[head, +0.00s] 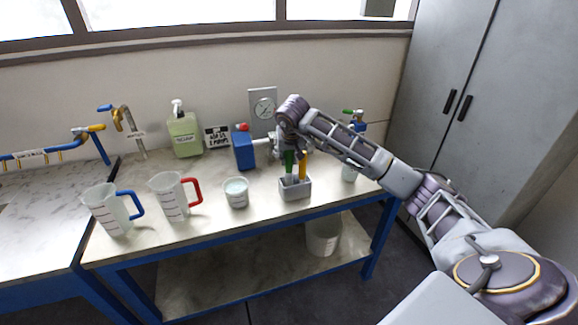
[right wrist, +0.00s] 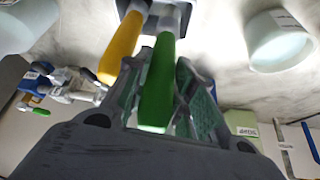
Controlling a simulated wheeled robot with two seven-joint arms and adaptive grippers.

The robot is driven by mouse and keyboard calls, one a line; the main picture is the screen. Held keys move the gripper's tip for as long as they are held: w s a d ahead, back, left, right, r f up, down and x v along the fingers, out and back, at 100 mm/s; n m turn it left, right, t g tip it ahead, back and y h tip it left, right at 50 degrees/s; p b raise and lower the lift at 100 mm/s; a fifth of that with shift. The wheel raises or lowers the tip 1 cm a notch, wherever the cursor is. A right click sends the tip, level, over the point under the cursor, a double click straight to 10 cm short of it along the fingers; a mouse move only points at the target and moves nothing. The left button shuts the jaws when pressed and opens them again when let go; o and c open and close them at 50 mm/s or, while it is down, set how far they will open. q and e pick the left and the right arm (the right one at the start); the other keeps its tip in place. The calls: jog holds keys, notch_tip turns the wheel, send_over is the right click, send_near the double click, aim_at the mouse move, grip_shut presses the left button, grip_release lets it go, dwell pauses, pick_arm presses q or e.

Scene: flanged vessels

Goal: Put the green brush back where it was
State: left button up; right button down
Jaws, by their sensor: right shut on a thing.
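The green brush (head: 289,163) stands with its lower end in a small grey holder (head: 295,189) on the bench. My right gripper (head: 290,150) is above the holder and shut on the green handle. In the right wrist view the green brush (right wrist: 158,85) lies between the two fingers of my right gripper (right wrist: 165,95), its far end reaching into the holder. A brush with a yellow-orange handle (head: 303,164) stands beside it in the same holder; it also shows in the right wrist view (right wrist: 121,48). My left gripper is not in view.
A white cup (head: 236,193) stands left of the holder, with a red-handled jug (head: 172,197) and a blue-handled jug (head: 111,210) further left. A blue pump (head: 244,150) and a soap bottle (head: 184,134) stand behind. The bench front (head: 220,226) is clear.

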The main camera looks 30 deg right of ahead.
aim_at(289, 163)
jog(key=shift+f, duration=2.15)
jog(key=c, duration=1.5)
grip_release()
jog(key=shift+s+a+r, duration=0.1)
jog(key=shift+s+r, duration=0.15)
jog(key=shift+r, duration=0.45)
jog(key=v, duration=1)
jog(key=shift+s+r, duration=0.2)
jog(key=shift+r, duration=0.15)
jog(key=shift+a, duration=0.15)
